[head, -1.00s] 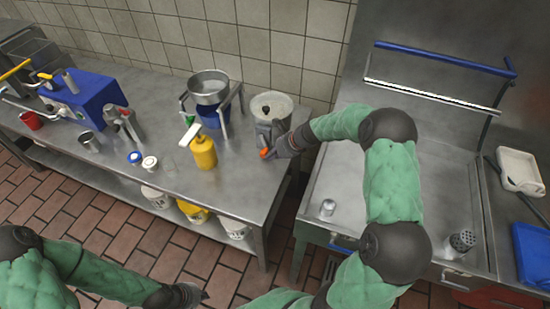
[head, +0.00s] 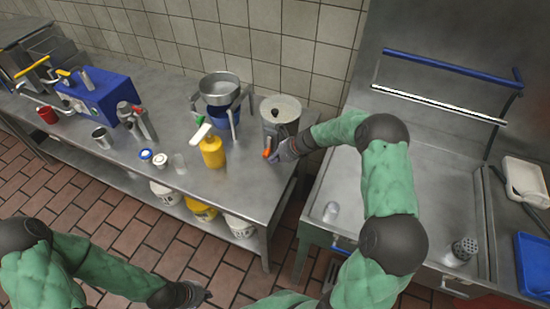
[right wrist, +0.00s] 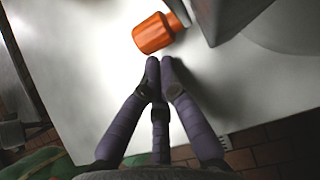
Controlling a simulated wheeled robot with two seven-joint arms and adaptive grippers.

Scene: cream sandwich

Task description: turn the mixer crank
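The mixer is a grey metal cylinder (head: 281,108) near the right end of the steel table in the head view. Its orange crank handle (head: 267,153) sticks out at the front. In the right wrist view the orange handle (right wrist: 153,34) lies just beyond my fingertips, with a gap between. My right gripper (right wrist: 160,64) has its fingertips together with nothing between them. In the head view my right gripper (head: 287,150) is just right of the handle. My left gripper (head: 190,294) hangs low in front of the table; its fingers are too small to read.
A yellow pump bottle (head: 212,152) and a steel bowl on a stand (head: 219,86) stand left of the mixer. A blue machine (head: 97,94) is further left. A sink (head: 345,190) adjoins at the right. White-lidded tubs (head: 240,226) sit on the lower shelf.

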